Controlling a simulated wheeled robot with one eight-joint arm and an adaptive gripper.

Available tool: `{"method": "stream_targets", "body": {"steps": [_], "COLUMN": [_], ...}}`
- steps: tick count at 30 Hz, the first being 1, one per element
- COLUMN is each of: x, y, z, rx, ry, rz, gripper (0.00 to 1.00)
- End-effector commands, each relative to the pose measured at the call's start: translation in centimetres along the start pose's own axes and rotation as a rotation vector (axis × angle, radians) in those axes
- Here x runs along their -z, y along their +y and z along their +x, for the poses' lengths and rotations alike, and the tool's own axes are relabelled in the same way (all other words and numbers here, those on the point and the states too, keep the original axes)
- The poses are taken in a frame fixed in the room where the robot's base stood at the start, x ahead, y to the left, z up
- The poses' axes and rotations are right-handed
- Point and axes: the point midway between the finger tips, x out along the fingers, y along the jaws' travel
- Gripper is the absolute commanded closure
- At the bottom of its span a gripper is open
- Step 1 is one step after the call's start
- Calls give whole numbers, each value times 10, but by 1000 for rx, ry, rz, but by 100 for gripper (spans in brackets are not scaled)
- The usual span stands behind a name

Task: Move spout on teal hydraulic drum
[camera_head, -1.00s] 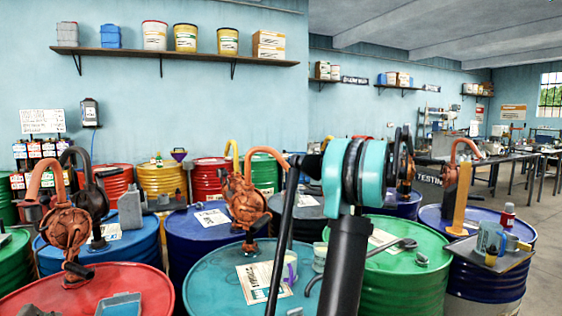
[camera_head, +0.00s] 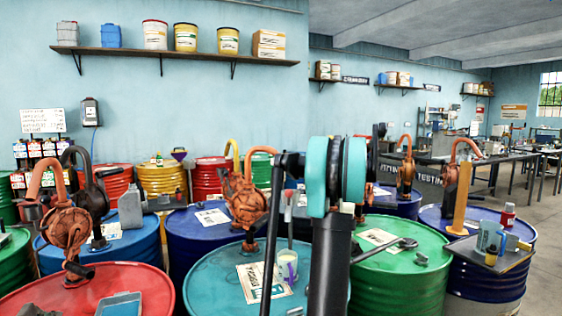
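The teal drum (camera_head: 212,278) stands at the front centre, and my arm covers its right side. A rust-orange rotary pump (camera_head: 243,200) stands upright at its back edge. A curved pipe rises at the pump's top, but its spout end is not clear among the yellow and green parts behind it. A label sheet (camera_head: 258,281) and a small white and purple cup (camera_head: 287,266) are on the lid. My arm, with teal joints, rises right of the pump. My gripper cannot be made out; it is hidden or out of frame.
A red drum (camera_head: 135,283) with a pump stands at the front left. Blue drums (camera_head: 190,232) stand behind. A green drum (camera_head: 400,270) is close on the right, with a dark-handled tool on it. Another blue drum (camera_head: 478,270) with small items is farther right.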

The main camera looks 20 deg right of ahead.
Motion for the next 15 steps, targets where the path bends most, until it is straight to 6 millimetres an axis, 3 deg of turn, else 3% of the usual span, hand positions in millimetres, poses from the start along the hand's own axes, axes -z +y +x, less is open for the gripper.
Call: {"method": "stream_targets", "body": {"steps": [6, 15], "x": [0, 0], "y": [0, 0], "z": [0, 0], "rx": [0, 0], "ry": [0, 0], "rz": [0, 0], "gripper": [55, 92]}}
